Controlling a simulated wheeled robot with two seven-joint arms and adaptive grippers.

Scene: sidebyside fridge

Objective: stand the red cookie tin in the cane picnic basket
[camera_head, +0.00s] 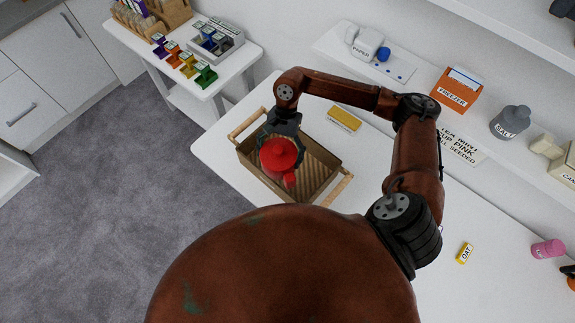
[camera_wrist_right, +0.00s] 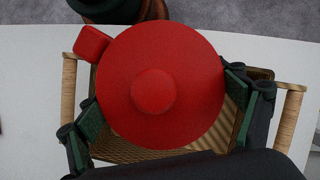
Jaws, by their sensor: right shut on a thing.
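The red cookie tin (camera_head: 278,156), round with a knobbed lid, is in my right gripper (camera_head: 281,150), whose fingers are shut on its two sides. In the right wrist view the lid (camera_wrist_right: 158,62) faces the camera, with the finger pads (camera_wrist_right: 163,100) at either side. The tin is over the left part of the cane picnic basket (camera_head: 322,172); I cannot tell whether its hidden base touches the basket floor. A smaller red piece (camera_head: 290,181) shows beside the tin; whether it is part of it is unclear. The basket's wooden handle (camera_wrist_right: 289,118) also shows. My left gripper is out of view.
The basket stands on a white table (camera_head: 225,150). A yellow box (camera_head: 344,118) lies just behind it. A wall shelf above holds an orange box (camera_head: 455,90) and a grey jar (camera_head: 510,122). A small yellow OAT box (camera_head: 465,253) lies further right.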

